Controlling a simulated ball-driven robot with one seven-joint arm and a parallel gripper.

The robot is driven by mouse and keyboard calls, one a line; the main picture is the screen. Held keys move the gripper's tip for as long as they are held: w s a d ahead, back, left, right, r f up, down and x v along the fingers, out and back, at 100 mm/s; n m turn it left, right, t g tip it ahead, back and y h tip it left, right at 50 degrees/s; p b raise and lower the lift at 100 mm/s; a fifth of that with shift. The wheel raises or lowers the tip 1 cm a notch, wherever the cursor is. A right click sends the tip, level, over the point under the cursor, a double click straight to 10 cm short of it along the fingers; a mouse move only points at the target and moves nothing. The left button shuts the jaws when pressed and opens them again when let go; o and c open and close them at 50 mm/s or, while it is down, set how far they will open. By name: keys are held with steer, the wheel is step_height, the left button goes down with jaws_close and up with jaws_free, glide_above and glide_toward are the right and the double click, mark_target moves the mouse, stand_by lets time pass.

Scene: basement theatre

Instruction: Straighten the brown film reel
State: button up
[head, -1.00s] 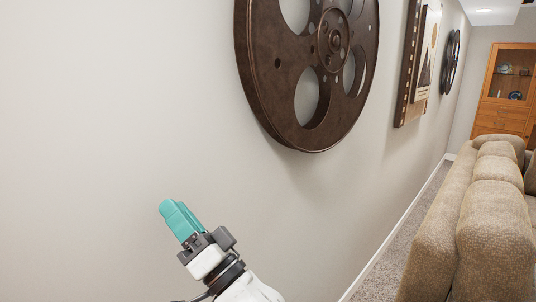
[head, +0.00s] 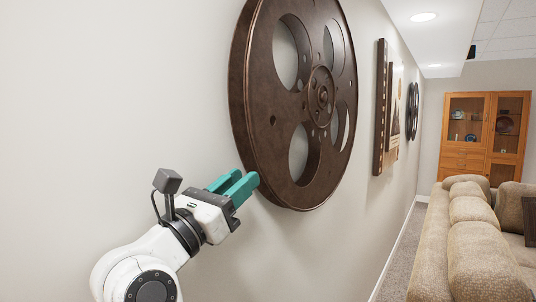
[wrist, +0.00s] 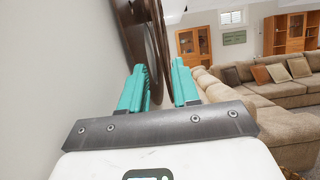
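The brown film reel (head: 262,90) is a large round disc with big oval holes and a raised hub, mounted on the pale wall. I cannot tell for sure how far it is turned from straight. In the wrist view the reel (wrist: 131,22) shows edge-on, close ahead. My gripper (head: 247,176) is at the reel's lower left rim, its teal fingers pointing right and slightly up. In the wrist view my gripper (wrist: 159,66) has its fingers apart, with part of the reel's edge visible in the gap. I cannot tell whether they touch it.
A film-strip picture (head: 380,105) and a second, darker reel (head: 412,110) hang farther along the wall. A beige sofa (head: 470,245) stands at the right, with carpet between it and the wall. A wooden cabinet (head: 463,164) stands at the back.

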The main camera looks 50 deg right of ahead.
mark_target(268, 156)
steer(key=p+x, duration=0.2)
steer(key=x, duration=0.8)
steer(key=shift+d, duration=0.1)
jaws_close()
steer(key=shift+r, duration=0.1)
stand_by(1.1)
